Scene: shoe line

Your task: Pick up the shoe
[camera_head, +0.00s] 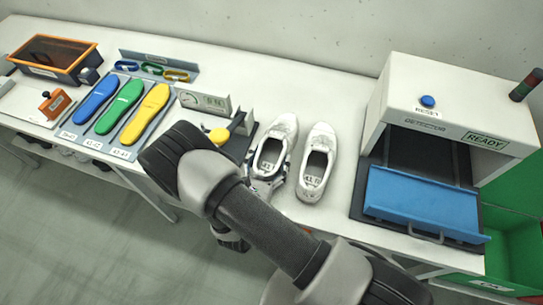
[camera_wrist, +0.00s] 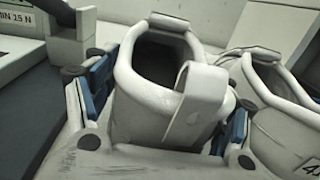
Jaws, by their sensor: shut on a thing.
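Two white shoes stand side by side on the white table. The left shoe (camera_head: 280,137) has its heel toward me, and my gripper (camera_head: 266,182) is shut around that heel end. In the wrist view my gripper (camera_wrist: 165,108) has blue-padded fingers on both sides of the left shoe (camera_wrist: 145,100), with the shoe's opening and heel strap between them. The right shoe (camera_head: 318,158) stands just beside it, apart from my grip; it also shows in the wrist view (camera_wrist: 275,92). I cannot tell whether the held shoe touches the table.
A white detector (camera_head: 450,100) with a blue tray (camera_head: 420,203) stands at the right. To the left are a gauge device (camera_head: 203,100), blue, green and yellow insoles (camera_head: 121,106) and an orange-framed box (camera_head: 52,57). A green bin (camera_head: 510,240) sits at lower right.

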